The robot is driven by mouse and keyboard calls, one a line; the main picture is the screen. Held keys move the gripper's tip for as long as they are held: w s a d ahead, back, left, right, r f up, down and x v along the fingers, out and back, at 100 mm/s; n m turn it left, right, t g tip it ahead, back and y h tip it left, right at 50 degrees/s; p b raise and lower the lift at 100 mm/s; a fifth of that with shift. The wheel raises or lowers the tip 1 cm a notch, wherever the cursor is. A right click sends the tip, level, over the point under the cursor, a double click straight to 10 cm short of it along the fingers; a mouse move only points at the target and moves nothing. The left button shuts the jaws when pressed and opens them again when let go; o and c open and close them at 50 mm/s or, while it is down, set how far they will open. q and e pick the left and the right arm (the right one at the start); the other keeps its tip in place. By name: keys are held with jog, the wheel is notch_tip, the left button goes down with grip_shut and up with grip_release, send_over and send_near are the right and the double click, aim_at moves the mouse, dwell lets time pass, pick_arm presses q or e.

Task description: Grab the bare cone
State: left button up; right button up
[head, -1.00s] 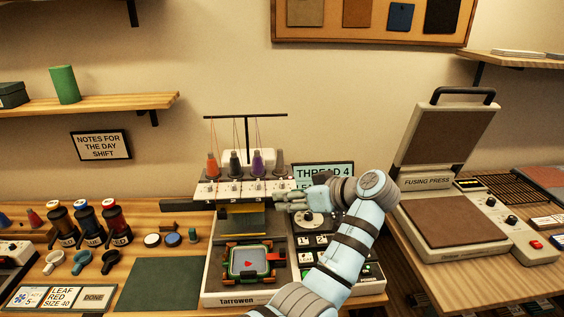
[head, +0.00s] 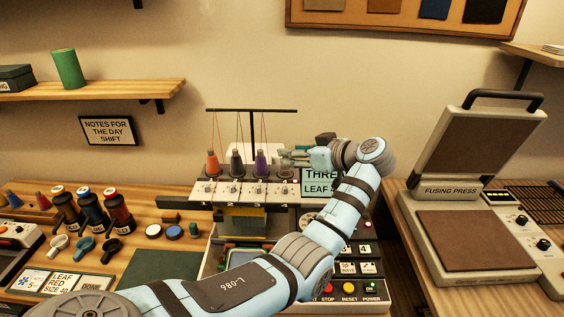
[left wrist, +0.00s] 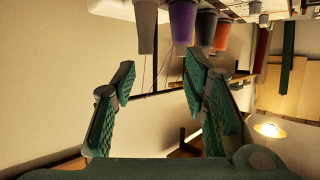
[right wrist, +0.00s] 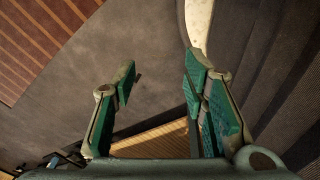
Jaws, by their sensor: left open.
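The bare cone, plain grey with no thread seen on it, is the fourth and rightmost cone on the embroidery machine. In the left wrist view the bare cone (left wrist: 145,25) hangs upside down at the top, left of the purple cone (left wrist: 182,22). My left gripper (head: 290,158) is open at the cone's right side; in its wrist view the fingertips (left wrist: 158,78) are apart with nothing between them. Contact with the cone cannot be told. My right gripper (right wrist: 161,76) is open and empty.
A purple cone (head: 261,163), a dark grey cone (head: 236,163) and an orange cone (head: 212,163) stand left of the bare cone, with threads rising to a bar (head: 250,110). A thread sign (head: 319,184) is close below my gripper. The fusing press (head: 470,190) stands right.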

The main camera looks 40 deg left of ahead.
aim_at(289, 170)
pick_arm(q)
jog(key=w+a+f, duration=0.1)
jog(key=a, duration=0.1)
jog(key=w+a+f+p, duration=0.1)
jog(key=w, duration=0.1)
jog(key=shift+a+f, duration=0.2)
jog(key=shift+a, duration=0.15)
jog(key=shift+a+f, duration=0.1)
jog(key=shift+s, duration=0.2)
jog(key=shift+s+r, duration=0.3)
jog(key=shift+s, duration=0.1)
jog(key=c, duration=0.6)
jog(key=shift+c, duration=1.4)
jog(key=shift+w, duration=0.15)
jog(key=shift+c, duration=0.2)
pick_arm(e)
jog(key=shift+w+d+r, duration=0.1)
jog(key=shift+w+r, duration=0.45)
jog(key=shift+w, duration=0.3)
pick_arm(q)
jog(key=shift+f, duration=0.1)
